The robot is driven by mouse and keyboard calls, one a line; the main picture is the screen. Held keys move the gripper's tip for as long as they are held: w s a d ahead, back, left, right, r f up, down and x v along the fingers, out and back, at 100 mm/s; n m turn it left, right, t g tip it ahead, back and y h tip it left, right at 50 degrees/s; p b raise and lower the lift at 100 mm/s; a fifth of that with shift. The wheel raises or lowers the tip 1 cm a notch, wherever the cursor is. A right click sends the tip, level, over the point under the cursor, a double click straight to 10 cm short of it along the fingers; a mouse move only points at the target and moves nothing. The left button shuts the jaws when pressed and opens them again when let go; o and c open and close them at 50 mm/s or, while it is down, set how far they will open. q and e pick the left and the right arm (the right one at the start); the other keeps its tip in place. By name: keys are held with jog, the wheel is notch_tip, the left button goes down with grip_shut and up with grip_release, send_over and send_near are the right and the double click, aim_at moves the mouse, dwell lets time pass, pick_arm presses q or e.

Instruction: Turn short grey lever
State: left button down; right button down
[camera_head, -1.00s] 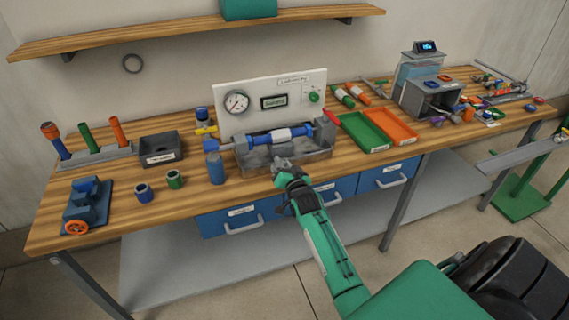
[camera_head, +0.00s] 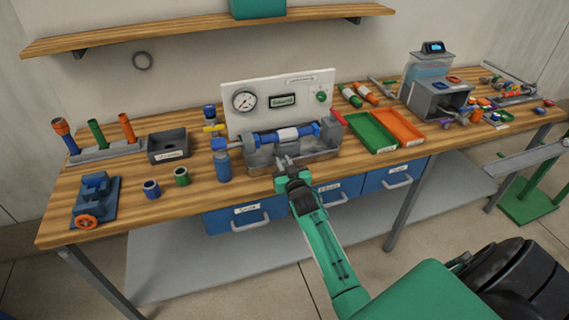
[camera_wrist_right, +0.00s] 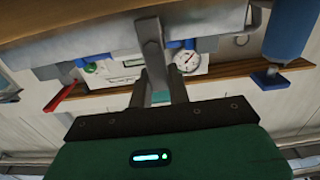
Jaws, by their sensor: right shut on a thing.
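The short grey lever (camera_wrist_right: 150,38) hangs from the grey tray of the pipe rig and shows between my right fingers in the wrist view. My right gripper (camera_wrist_right: 160,88) is shut on the lever. In the head view my right gripper (camera_head: 284,163) is at the front edge of the rig's tray (camera_head: 318,157), and the lever is too small there to make out clearly. My left gripper is not in view.
A blue pipe with a white band (camera_head: 287,134) runs above the tray. A red handle (camera_head: 338,118) is at its right end and a blue cylinder (camera_head: 223,167) stands at left. A gauge panel (camera_head: 310,82) stands behind. Green (camera_head: 365,130) and orange trays (camera_head: 400,126) lie to the right.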

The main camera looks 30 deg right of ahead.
jog(key=c, duration=1.3)
grip_release()
jog(key=shift+b+v, duration=1.3)
jog(key=shift+v, duration=5.6)
